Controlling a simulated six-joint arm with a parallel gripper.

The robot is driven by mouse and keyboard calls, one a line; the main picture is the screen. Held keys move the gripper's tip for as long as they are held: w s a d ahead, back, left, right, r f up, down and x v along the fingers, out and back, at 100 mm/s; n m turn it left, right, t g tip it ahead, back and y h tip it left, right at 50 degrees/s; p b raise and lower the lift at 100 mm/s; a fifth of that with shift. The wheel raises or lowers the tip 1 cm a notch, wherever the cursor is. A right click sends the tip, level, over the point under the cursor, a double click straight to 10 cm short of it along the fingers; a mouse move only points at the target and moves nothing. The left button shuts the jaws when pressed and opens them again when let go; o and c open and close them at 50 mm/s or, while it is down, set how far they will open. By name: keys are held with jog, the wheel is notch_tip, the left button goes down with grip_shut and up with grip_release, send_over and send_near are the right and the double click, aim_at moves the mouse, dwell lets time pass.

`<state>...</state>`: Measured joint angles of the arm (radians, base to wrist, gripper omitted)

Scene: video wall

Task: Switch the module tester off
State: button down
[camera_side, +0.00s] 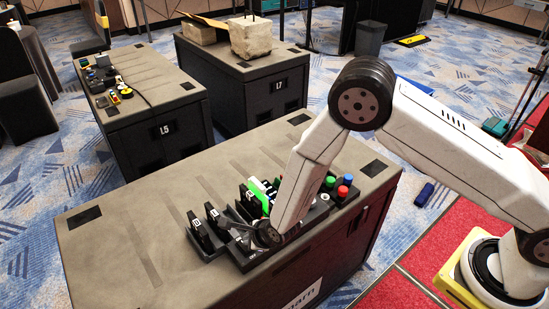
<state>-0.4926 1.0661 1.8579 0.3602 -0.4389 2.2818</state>
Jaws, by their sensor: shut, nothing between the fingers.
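A black device with several slots (256,262) sits on the near cabinet's top, toward its right front. I take it for the module tester. Black upright modules with white labels (197,228) stand at its left, and a bright green and white piece (262,192) is behind my arm. Green, red and blue round caps (342,191) stand at its right end. My gripper (240,236) is small and dark at the end of the white arm, shut and empty, low over the device's front left. Contact is unclear. My arm hides the device's middle, and I cannot make out its switch.
The near cabinet top (130,225) is bare on the left. Cabinet L5 (150,125) behind holds small tools and a cable. Cabinet L7 (270,95) holds stone-like blocks (250,38). A dark blue object (424,195) lies on the floor at right.

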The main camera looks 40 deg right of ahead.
jog(key=shift+s+f, duration=0.1)
jog(key=shift+f, duration=0.7)
dwell(1.0)
jog(key=shift+r, duration=0.15)
dwell(0.3)
jog(key=shift+r, duration=0.65)
jog(key=shift+w+r, duration=0.25)
jog(key=shift+r, duration=1)
jog(key=shift+w+r, duration=0.25)
jog(key=shift+r, duration=0.95)
jog(key=shift+r, duration=0.1)
